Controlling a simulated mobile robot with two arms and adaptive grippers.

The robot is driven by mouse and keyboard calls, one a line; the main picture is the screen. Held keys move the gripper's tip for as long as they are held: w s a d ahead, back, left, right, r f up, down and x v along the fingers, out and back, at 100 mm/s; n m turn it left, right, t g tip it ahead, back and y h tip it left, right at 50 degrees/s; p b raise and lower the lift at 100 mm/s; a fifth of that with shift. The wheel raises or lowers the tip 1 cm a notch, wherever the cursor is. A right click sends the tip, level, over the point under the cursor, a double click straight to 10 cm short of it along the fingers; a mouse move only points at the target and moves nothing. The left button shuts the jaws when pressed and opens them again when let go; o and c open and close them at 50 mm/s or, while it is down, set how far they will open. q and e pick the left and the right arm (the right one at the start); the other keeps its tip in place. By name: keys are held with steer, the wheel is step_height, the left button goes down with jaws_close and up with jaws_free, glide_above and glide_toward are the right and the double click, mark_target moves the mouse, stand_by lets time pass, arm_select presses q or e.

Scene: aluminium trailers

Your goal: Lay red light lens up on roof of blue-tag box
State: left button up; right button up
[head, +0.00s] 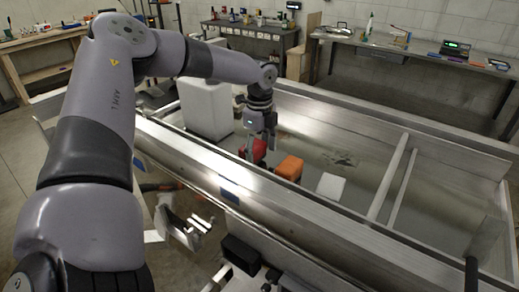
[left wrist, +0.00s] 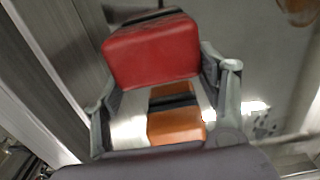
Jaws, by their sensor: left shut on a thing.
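My left gripper (head: 259,134) is shut on the red light (head: 254,151), just below the fingers inside the trailer. In the left wrist view the gripper (left wrist: 158,62) has a finger on each side of the red light (left wrist: 152,50). Its red face is toward the camera and a dark part shows at its far edge. An orange light (head: 288,168) with a dark band is beside it; it also shows in the left wrist view (left wrist: 175,125). A blue patch (head: 229,190) is on the near trailer wall. I cannot tell which box carries the blue tag. My right gripper is not in view.
A large white container (head: 207,100) stands behind the gripper. A small white block (head: 330,187) is to the right of the orange light. The aluminium trailer wall (head: 300,210) runs along the near side. Benches with tools (head: 410,55) line the back wall.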

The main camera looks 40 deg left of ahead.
arm_select(q)
steer(key=shift+f+b, duration=0.35)
steer(key=shift+f, duration=0.2)
steer(key=o, duration=1.3)
steer(key=shift+o, duration=0.2)
steer(key=shift+r, duration=0.15)
steer(key=shift+r+p, duration=3.6)
steer(key=shift+r, duration=0.85)
steer(key=shift+f, duration=0.1)
